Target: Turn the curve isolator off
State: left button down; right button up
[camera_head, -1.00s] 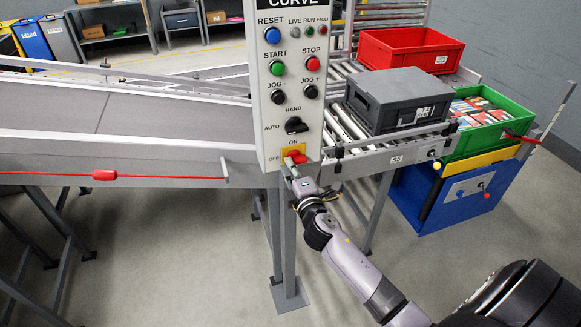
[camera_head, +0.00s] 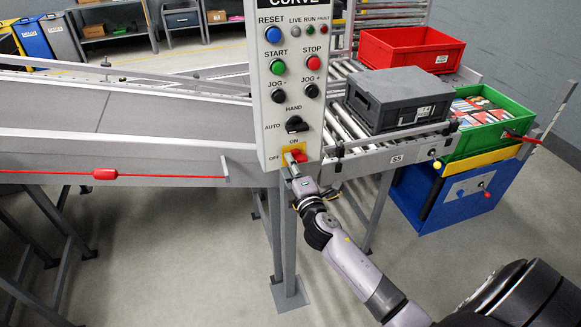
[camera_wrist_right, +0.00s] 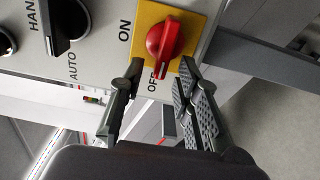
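The curve isolator is a red rotary knob (camera_head: 299,157) on a yellow plate at the bottom of the grey control panel (camera_head: 263,110), labelled ON above and OFF at left. In the right wrist view the red knob (camera_wrist_right: 166,38) shows clearly, its raised grip slanting down toward the OFF lettering. My right gripper (camera_wrist_right: 161,68) is open, its two fingertips just at the knob's lower end, one to each side. No closed grip on the knob shows. In the head view my right gripper (camera_head: 291,165) partly covers the plate. My left gripper is not in view.
A black HAND/AUTO selector (camera_head: 295,125) sits just above the isolator. A red pull cord (camera_head: 150,176) runs along the conveyor at left. A grey lidded box (camera_head: 395,98), a red crate (camera_head: 410,47) and a green crate (camera_head: 500,128) stand at right.

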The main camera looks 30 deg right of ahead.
jog(key=shift+s, duration=0.1)
jog(key=v, duration=1.1)
jog(key=shift+s+a, duration=0.2)
jog(key=shift+s, duration=0.2)
jog(key=s+a+f+m+g+y, duration=0.1)
jog(key=s+a+f+m+g, duration=0.2)
jog(key=f, duration=0.9)
jog(key=s+f+m+g+y, duration=0.1)
jog(key=s+f+g, duration=0.3)
jog(key=f, duration=0.9)
jog(key=s+a+f+m+g+y, duration=0.15)
jog(key=s+f, duration=0.35)
jog(key=f, duration=0.7)
jog(key=s+a+f+m+g, duration=0.1)
jog(key=s+f+m+g, duration=0.1)
jog(key=s+f, duration=0.4)
jog(key=s+a+f+m+g, duration=0.1)
jog(key=s+f+m+g, duration=0.2)
jog(key=s, duration=1)
jog(key=s+a+f+m+g, duration=0.2)
jog(key=s+f+g, duration=0.1)
jog(key=s+f, duration=0.6)
jog(key=shift+s+b, duration=0.35)
jog(key=shift+s, duration=0.1)
jog(key=shift+a+f+m+y, duration=0.1)
jog(key=shift+m+y, duration=0.15)
